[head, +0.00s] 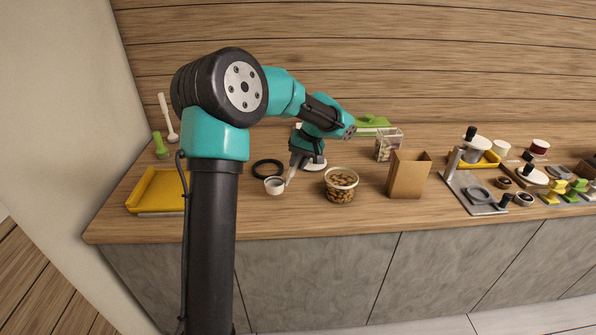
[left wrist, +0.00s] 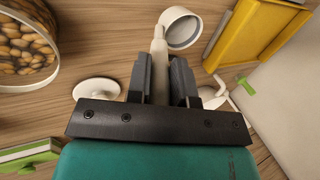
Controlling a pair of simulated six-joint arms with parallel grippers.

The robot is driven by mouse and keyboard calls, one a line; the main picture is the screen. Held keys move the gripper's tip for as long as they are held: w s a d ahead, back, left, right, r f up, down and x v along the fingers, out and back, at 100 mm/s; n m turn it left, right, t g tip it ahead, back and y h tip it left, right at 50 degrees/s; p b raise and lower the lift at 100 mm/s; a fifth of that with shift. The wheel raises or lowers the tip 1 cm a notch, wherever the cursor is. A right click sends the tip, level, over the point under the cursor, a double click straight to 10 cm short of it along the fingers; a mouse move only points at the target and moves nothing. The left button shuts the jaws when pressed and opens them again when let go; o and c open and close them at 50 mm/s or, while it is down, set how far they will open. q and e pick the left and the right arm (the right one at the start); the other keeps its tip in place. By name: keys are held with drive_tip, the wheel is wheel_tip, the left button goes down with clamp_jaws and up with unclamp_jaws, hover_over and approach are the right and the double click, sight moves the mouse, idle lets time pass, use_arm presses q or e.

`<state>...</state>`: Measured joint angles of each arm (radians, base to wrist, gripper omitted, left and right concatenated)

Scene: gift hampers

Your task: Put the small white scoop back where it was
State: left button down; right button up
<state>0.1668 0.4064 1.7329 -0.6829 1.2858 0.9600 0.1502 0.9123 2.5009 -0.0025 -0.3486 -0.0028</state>
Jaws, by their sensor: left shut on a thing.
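The small white scoop (head: 274,186) has a round cup and a short handle. My left gripper (head: 293,172) is shut on its handle; in the left wrist view the fingers (left wrist: 160,82) pinch the handle and the cup (left wrist: 182,28) sticks out beyond them. The scoop is over the counter, left of a tub of nuts (head: 341,189); I cannot tell whether it touches the wood. A flat white disc (head: 315,165) lies just behind the gripper, partly hidden by it. My right gripper is not in view.
A black ring (head: 268,161) lies behind the scoop. A yellow tray (head: 157,187), a long white spoon (head: 165,108) and a green item (head: 160,148) are at left. A brown paper bag (head: 408,175) and a clear box (head: 389,145) stand right of the nuts. The counter's front strip is clear.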

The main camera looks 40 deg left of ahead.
use_arm(q)
drive_tip(key=shift+f, duration=1.9)
drive_tip(key=c, duration=1)
unclamp_jaws()
drive_tip(key=v, duration=1.2)
